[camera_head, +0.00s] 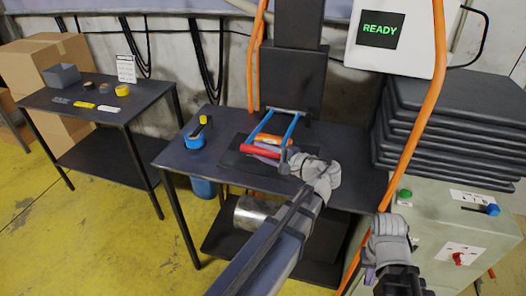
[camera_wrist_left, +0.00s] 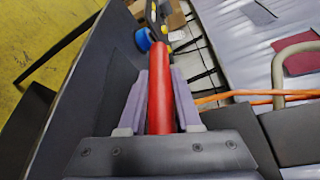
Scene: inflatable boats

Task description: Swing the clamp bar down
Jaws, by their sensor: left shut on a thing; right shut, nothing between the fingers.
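The clamp bar has two blue side arms (camera_head: 274,124) and a red grip (camera_head: 260,152) across their front end. It sits low over the dark table, in front of a black upright block. My left gripper (camera_head: 285,160) is shut on the red grip at its right end. In the left wrist view the red grip (camera_wrist_left: 160,90) runs between the two fingers of the left gripper (camera_wrist_left: 158,100). An orange cylinder (camera_head: 269,139) lies just behind the red grip. My right gripper (camera_head: 372,272) is shut and empty, low at the right, in front of the pale green cabinet.
The dark work table (camera_head: 178,155) carries a blue tape roll (camera_head: 194,140). A pale green cabinet (camera_head: 440,240) with buttons stands right, beneath stacked black slabs (camera_head: 450,125). A screen (camera_head: 380,30) reads READY. Orange hoses hang nearby. A side table (camera_head: 75,105) stands left.

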